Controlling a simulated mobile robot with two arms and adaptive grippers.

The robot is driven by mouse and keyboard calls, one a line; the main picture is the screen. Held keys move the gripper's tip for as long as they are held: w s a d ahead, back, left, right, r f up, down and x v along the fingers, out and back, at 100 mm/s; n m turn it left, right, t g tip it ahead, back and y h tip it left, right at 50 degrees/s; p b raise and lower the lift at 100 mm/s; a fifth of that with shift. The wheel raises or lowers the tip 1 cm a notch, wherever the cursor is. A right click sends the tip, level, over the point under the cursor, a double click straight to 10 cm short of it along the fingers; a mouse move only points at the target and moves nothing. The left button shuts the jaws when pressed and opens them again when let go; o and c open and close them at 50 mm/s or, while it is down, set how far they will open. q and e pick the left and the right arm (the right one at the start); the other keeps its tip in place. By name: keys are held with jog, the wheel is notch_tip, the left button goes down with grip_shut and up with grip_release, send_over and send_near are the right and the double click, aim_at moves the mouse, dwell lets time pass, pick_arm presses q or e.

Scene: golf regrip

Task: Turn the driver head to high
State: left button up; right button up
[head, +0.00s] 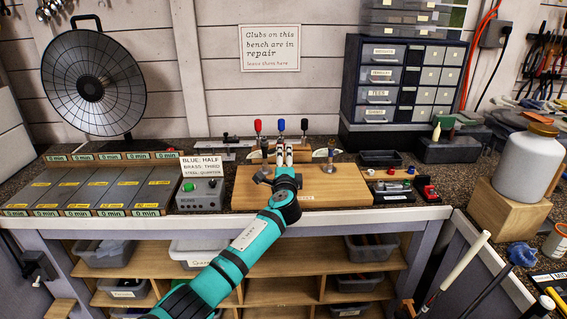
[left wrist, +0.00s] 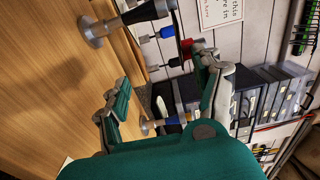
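The left gripper (head: 284,156) is over the wooden board (head: 312,193), reaching in from the front. In the left wrist view its two fingers (left wrist: 163,90) are spread apart and I see nothing clamped between them. Red (head: 258,125), blue (head: 281,125) and black (head: 304,124) handles stand upright behind the gripper. A dark metal piece (head: 262,176) sits on the board just left of the gripper, partly hidden by it. A metal post (head: 327,161) stands on the board to the right. I cannot make out a driver head or any high mark. The right gripper is not in view.
A grey box with a green button (head: 201,193) and a sign (head: 204,167) stand left of the board. Dark trays (head: 98,191) lie farther left. A small-parts tray (head: 390,190) and drawer cabinet (head: 403,82) are to the right. The board's front right is clear.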

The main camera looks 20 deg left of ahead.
pick_arm(q)
jog(key=shift+s+a+r, duration=0.15)
jog(key=shift+a, duration=0.1)
jog(key=shift+s, duration=0.2)
jog(key=v, duration=1.1)
jog(key=shift+s+d, duration=0.2)
jog(key=shift+d, duration=0.15)
